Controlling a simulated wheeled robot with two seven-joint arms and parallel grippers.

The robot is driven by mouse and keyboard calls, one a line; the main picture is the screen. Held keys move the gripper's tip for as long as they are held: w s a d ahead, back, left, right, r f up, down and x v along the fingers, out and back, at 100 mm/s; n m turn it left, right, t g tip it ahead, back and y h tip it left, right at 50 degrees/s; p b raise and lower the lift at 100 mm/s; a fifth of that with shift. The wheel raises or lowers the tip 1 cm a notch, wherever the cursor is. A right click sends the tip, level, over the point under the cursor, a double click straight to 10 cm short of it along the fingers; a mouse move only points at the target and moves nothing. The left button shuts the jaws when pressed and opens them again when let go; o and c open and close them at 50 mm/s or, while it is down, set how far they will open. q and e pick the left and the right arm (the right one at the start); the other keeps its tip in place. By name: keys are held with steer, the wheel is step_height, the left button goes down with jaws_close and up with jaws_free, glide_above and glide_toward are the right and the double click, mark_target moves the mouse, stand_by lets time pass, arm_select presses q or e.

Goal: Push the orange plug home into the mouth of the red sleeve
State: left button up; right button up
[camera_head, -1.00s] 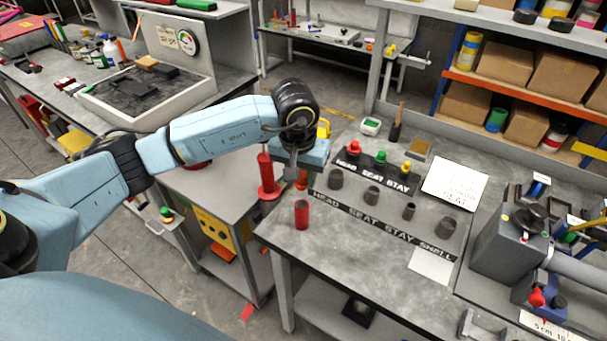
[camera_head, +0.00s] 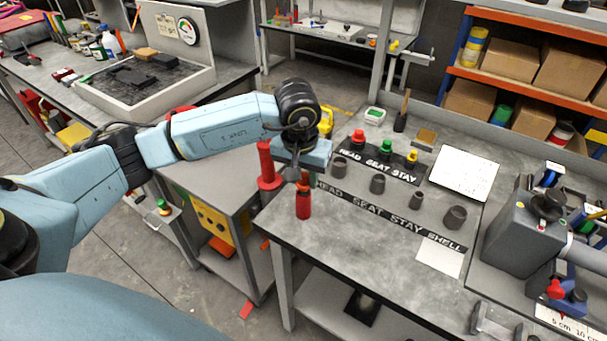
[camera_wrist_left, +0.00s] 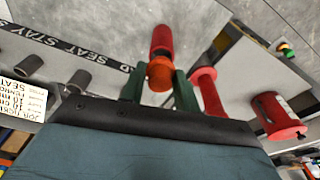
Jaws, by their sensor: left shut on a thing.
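The red sleeve (camera_head: 303,205) stands upright near the left edge of the grey bench. In the left wrist view it is the red cylinder (camera_wrist_left: 161,38) beyond the plug. My left gripper (camera_head: 303,179) is above the sleeve, shut on the orange plug (camera_wrist_left: 160,74) between its two dark green fingers. In the head view the plug (camera_head: 304,187) shows as a small orange patch right over the sleeve's mouth. The plug looks in line with the sleeve, but its lower end is hidden, so I cannot tell how far in it is. My right gripper is not in view.
Several grey cups (camera_head: 377,184) stand behind the lettered black strip, right of the sleeve. A red flanged piece (camera_head: 267,166) stands on the cart close to the left. A grey machine (camera_head: 512,240) is at the right.

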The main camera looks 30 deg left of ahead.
arm_select(q)
steer(key=shift+b, duration=0.75)
stand_by(1.5)
steer(key=shift+f+b, duration=1.2)
steer(key=shift+b, duration=0.1)
steer(key=o, duration=1)
steer(key=shift+o, duration=0.2)
steer(key=shift+r, duration=0.1)
step_height(320, 180, up, 13)
steer(key=s, duration=0.2)
steer(key=shift+d, duration=0.15)
steer(key=shift+c, duration=0.3)
